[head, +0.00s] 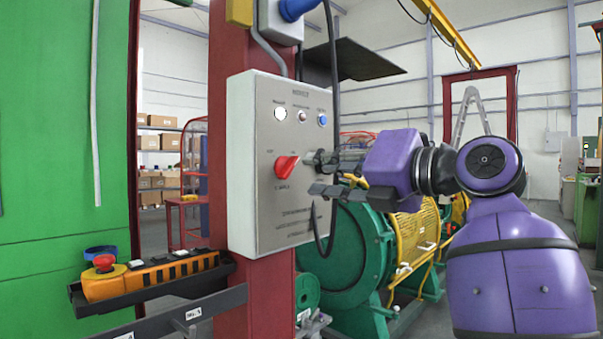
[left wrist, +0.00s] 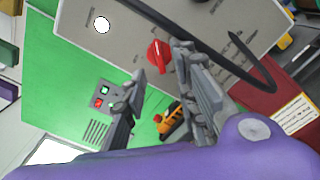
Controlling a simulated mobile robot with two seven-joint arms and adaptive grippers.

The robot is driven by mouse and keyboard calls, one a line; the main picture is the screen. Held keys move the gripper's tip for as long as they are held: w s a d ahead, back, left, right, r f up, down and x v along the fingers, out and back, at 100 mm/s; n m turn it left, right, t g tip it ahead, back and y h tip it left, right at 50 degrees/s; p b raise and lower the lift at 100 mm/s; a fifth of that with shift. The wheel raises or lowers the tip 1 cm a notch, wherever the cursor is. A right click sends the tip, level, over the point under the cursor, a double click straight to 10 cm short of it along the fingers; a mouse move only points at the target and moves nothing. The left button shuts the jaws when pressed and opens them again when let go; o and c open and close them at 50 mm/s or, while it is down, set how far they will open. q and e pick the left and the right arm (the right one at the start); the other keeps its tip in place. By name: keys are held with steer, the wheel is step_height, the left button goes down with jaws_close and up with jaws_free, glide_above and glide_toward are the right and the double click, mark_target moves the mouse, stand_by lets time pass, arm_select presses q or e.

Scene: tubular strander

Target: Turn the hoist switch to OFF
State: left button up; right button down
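The hoist switch is a red rotary knob (head: 287,167) on the front of a grey control box (head: 243,120). It also shows in the left wrist view (left wrist: 158,56), just beyond and between the fingertips. The knob looks slanted in the head view; the small labels around it are too blurred to read. My left gripper (head: 318,174) is open and empty, a little to the right of the knob in the head view, with its fingers towards the panel. In the left wrist view its fingers (left wrist: 162,64) are spread apart, with no clear contact on the knob. My right gripper is not in view.
A black cable (head: 332,100) hangs down past the box's right side, close to my gripper. The box is on a red post (head: 227,55). An orange pendant (head: 150,278) with a red button lies on a shelf lower left. Green machinery (head: 350,250) stands behind.

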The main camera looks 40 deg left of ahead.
mark_target(292, 168)
arm_select(q)
steer(key=a, duration=0.5)
steer(key=shift+w+a, duration=0.2)
steer(key=shift+a, duration=0.15)
jaws_close()
